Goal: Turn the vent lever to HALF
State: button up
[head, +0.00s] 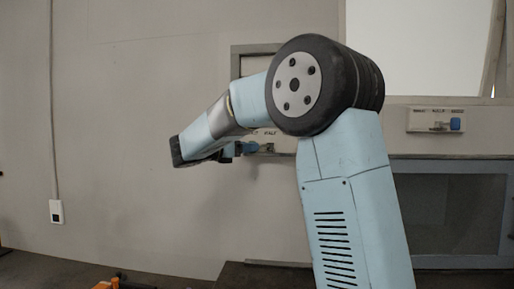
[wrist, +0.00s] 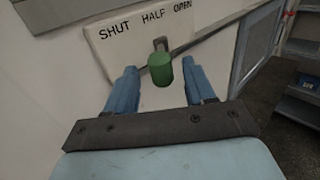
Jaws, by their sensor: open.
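The vent lever is a short grey stem with a green knob (wrist: 160,69), in front of a pale plate (wrist: 115,38) marked SHUT, HALF and OPEN in the wrist view. The stem shows below the gap between HALF and OPEN; its exact setting cannot be told from this angle. My gripper (wrist: 158,78) is open, with one blue finger on each side of the knob and visible gaps on both sides. In the head view my gripper (head: 237,150) is close to the wall panel, and my arm hides most of the lever and its plate.
A second labelled plate with a blue knob (head: 455,124) is on the right in the head view, above a dark-windowed panel (head: 450,210). A wall switch (head: 57,211) is at the left. Grey shelves (wrist: 300,75) stand at the right in the wrist view.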

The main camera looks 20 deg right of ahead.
jog(key=shift+x, duration=2.6)
grip_shut()
